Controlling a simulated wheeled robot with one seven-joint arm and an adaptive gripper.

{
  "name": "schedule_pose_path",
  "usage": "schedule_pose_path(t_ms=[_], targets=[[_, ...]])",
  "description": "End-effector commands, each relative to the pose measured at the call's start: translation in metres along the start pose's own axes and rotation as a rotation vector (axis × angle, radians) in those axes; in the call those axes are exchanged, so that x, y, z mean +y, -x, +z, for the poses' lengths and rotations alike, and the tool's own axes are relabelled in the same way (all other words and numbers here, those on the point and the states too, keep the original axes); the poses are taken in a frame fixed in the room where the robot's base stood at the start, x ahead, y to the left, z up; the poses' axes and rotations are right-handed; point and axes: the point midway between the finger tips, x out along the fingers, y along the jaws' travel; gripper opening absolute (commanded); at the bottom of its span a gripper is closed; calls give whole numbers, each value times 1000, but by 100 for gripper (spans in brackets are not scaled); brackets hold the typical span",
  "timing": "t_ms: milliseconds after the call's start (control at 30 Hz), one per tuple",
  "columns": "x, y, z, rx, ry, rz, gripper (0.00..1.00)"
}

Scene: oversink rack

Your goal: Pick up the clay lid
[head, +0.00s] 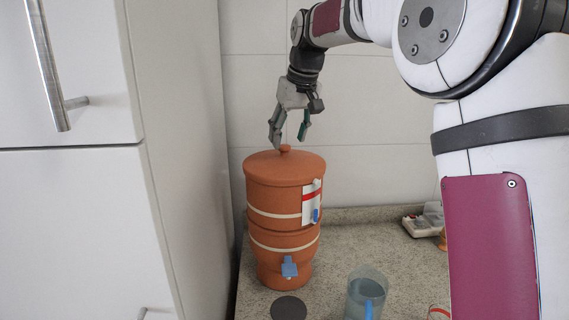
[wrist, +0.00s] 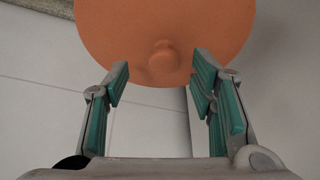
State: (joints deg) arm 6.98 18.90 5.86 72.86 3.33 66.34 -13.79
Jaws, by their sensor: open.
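The clay lid (head: 287,164) sits on top of a terracotta water filter (head: 275,210) on the counter. It has a small round knob (head: 285,148) at its middle. In the wrist view the lid (wrist: 205,25) fills the upper middle, with its knob (wrist: 163,58) between and beyond my fingertips. My gripper (head: 289,143) points down just above the lid, its fingers spread around the knob's position. In the wrist view my gripper (wrist: 160,72) is open and empty, with green pads on both fingers. I cannot tell whether a fingertip touches the lid.
A white cabinet (head: 80,200) with metal handles stands close on the left. A clear pitcher (head: 366,293) with a blue handle and a dark round disc (head: 288,308) are in front of the filter. A white tray (head: 424,222) lies at the back right. The counter between is mostly clear.

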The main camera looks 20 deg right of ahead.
Motion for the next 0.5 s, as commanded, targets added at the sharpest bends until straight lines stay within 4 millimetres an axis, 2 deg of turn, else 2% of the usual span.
schedule_pose_path(t_ms=[233, 500], targets=[[-6, -34, 0, -4, 0, -2, 51], [-5, -42, -1, -1, 0, -1, 51]])
